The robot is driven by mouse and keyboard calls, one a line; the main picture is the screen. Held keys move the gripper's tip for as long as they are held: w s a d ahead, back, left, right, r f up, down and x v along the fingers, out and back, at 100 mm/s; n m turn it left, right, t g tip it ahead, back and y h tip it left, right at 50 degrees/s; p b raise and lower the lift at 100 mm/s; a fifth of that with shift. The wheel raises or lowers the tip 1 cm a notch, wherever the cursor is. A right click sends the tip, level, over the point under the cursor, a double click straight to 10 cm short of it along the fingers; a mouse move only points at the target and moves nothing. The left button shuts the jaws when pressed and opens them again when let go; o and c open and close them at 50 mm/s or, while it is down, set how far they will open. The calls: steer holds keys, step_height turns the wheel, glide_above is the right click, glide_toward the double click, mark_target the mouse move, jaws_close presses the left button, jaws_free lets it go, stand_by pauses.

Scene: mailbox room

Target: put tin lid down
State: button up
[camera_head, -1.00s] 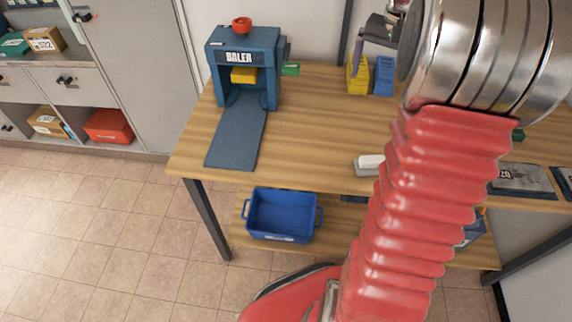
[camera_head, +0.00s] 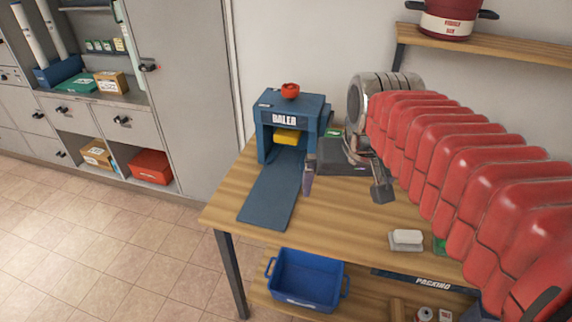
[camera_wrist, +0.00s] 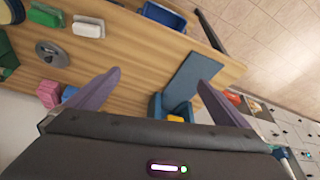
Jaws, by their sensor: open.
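My gripper (camera_head: 345,190) is open, with nothing between its fingers, above the wooden table (camera_head: 345,233) just right of the baler's ramp. A round grey disc with a darker centre (camera_wrist: 52,53), which looks like the tin lid, lies flat on the table at the left of the wrist view. It is apart from my fingers. I cannot make it out in the head view, where my arm covers part of the table.
The blue baler (camera_head: 290,108) with its ramp (camera_head: 272,190) stands at the table's left end. A white block on a grey base (camera_head: 406,238) sits near the front edge. A blue bin (camera_head: 305,280) is below. Pink and blue items (camera_wrist: 48,93) stand near the disc.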

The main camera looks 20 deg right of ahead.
steer(key=s+a+f+n+t, duration=0.1)
steer(key=s+a+f+n, duration=0.2)
steer(key=s+a, duration=0.4)
steer(key=shift+s+f+y, duration=0.2)
steer(key=shift+f+y, duration=0.2)
steer(key=shift+c, duration=0.3)
